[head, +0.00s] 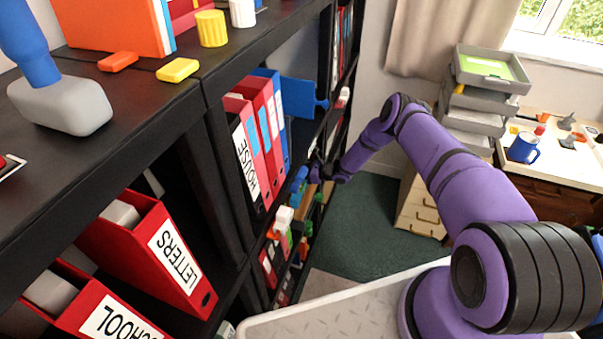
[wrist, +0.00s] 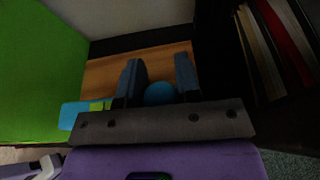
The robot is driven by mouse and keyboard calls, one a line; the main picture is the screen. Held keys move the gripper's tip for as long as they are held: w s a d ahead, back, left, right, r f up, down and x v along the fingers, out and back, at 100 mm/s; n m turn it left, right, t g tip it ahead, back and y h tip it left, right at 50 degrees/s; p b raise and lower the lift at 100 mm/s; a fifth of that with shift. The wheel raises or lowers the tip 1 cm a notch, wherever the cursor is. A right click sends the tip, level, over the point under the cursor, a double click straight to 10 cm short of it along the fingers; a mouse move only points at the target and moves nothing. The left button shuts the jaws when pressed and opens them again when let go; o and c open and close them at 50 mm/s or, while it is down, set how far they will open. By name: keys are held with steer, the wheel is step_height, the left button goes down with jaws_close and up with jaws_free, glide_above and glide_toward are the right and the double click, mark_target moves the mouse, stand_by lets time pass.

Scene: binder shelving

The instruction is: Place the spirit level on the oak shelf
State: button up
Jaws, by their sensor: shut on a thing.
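The spirit level appears as a light blue piece with a lime-green part (wrist: 75,116) in the wrist view. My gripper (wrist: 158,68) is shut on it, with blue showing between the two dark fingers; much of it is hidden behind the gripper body. The oak shelf (wrist: 115,69) is the brown wooden board just beyond the fingertips. I cannot tell whether the level touches the board. In the head view my gripper (head: 318,172) is small and reaches into the black shelving at middle height; its fingers are hard to make out.
A green upright panel (wrist: 38,70) stands left of the gripper, and dark shelving with books (wrist: 275,45) is to the right. Red binders (head: 262,130) and a blue panel (head: 303,93) are near the arm. Paper trays (head: 487,70) stand at the right; green floor lies open below.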

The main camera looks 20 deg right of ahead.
steer(key=shift+f, duration=0.4)
steer(key=o, duration=0.8)
steer(key=shift+o, duration=0.2)
steer(key=shift+d, duration=0.1)
steer(key=shift+s+d+r, duration=0.2)
steer(key=shift+d, duration=0.3)
steer(key=shift+s+d+r, duration=0.15)
steer(key=shift+s+d, duration=0.05)
steer(key=shift+d, duration=0.35)
steer(key=shift+s+d+r, duration=0.2)
steer(key=shift+d, duration=0.3)
steer(key=shift+a, duration=0.1)
steer(key=shift+w+a+f, duration=0.1)
steer(key=shift+a+f, duration=0.1)
steer(key=shift+f, duration=0.1)
steer(key=shift+o, duration=0.5)
